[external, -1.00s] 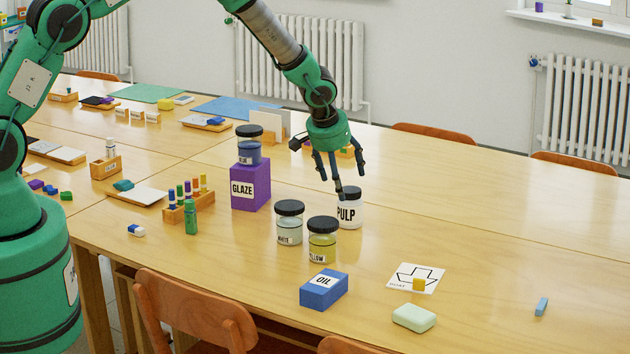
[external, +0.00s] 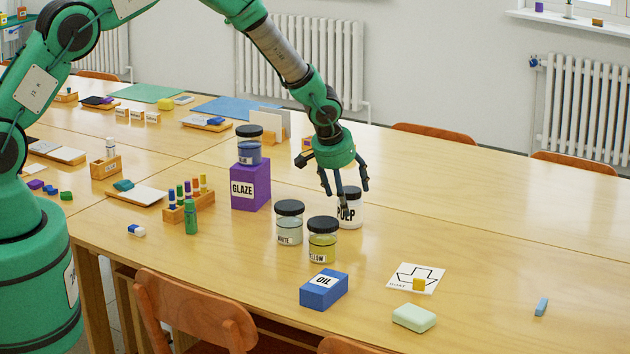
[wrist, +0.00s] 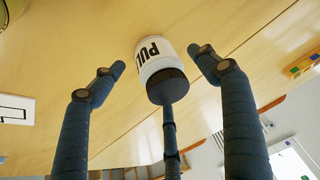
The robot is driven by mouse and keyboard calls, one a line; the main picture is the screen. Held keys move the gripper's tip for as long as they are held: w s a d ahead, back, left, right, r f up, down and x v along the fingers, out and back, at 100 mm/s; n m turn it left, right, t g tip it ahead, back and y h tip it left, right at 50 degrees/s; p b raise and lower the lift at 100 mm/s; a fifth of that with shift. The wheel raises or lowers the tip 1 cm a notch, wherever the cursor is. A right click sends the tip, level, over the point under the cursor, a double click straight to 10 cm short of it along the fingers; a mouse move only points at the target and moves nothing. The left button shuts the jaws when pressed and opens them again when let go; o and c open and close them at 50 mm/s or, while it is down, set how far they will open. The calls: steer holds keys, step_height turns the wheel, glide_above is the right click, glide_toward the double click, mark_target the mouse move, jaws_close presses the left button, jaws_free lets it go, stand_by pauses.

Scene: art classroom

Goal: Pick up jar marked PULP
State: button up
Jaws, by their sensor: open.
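The jar marked PULP (external: 351,218) is white with a dark lid and stands upright on the table, behind the yellow jar. I see gaps between the side fingers and the jar. Contact of the third finger cannot be told.
A white-labelled jar (external: 289,228) and a yellow jar (external: 322,245) stand close by at the front left. A purple GLAZE box (external: 250,188) carries a blue jar (external: 249,150). A blue OIL box (external: 323,290) lies in front.

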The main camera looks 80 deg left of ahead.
mark_target(350, 207)
steer(key=shift+b+x, duration=0.3)
steer(key=shift+x, duration=2.25)
steer(key=c, duration=1.4)
steer(key=shift+o, duration=0.2)
steer(key=shift+r, duration=0.1)
steer(key=shift+r+p, duration=0.65)
steer(key=shift+r, duration=4.3)
